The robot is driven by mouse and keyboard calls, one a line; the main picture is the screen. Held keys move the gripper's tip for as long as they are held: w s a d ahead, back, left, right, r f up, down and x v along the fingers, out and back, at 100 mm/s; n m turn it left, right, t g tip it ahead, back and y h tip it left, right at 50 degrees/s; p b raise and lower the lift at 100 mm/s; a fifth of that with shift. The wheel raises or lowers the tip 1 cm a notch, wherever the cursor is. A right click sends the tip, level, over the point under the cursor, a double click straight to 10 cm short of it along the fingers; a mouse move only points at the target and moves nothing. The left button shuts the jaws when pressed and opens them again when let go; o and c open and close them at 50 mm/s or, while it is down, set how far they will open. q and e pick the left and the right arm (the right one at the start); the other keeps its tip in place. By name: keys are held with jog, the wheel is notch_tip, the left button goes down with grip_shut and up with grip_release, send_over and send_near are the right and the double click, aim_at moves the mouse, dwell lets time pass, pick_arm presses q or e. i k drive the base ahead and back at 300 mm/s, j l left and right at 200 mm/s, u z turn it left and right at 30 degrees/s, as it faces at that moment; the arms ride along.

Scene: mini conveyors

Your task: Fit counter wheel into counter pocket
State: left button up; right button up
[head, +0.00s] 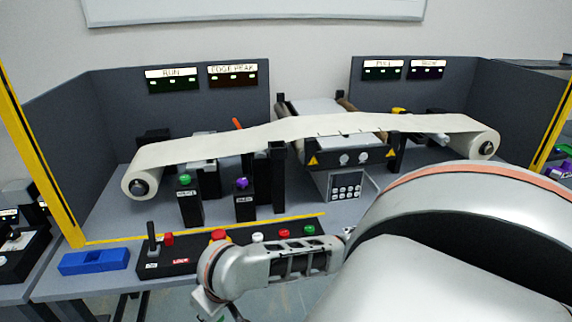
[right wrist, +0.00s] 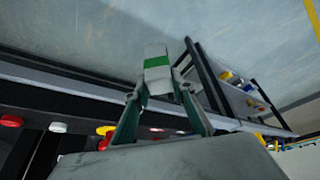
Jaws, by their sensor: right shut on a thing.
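My right gripper (right wrist: 160,86) is shut on a white piece with a green band (right wrist: 156,62) in the right wrist view. The piece sticks out beyond the green fingers, over the grey floor and beside the table edge. I cannot tell from its shape whether it is the counter wheel. In the head view my right arm reaches across the front of the table, and its gripper is mostly cut off at the bottom edge. I cannot make out a counter pocket in either view. My left gripper is not in view.
A control box (head: 180,257) with a lever and coloured buttons lies along the table's front, partly behind my arm. A blue block (head: 94,262) is at its left. A pale belt (head: 225,142) spans two rollers. Button posts (head: 190,206) stand before it. A dark rack (right wrist: 210,72) shows in the right wrist view.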

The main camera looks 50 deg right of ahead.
aim_at(277, 154)
jog(key=k+l, duration=0.15)
jog(key=l, duration=0.25)
jog(key=k+l, duration=0.2)
jog(key=l, duration=0.2)
jog(key=k+l, duration=0.15)
jog(key=l, duration=0.2)
jog(key=k+l+u, duration=0.1)
jog(key=l, duration=0.3)
jog(key=k+l, duration=0.25)
jog(key=l, duration=0.15)
jog(key=k+l, duration=0.2)
jog(key=l, duration=0.15)
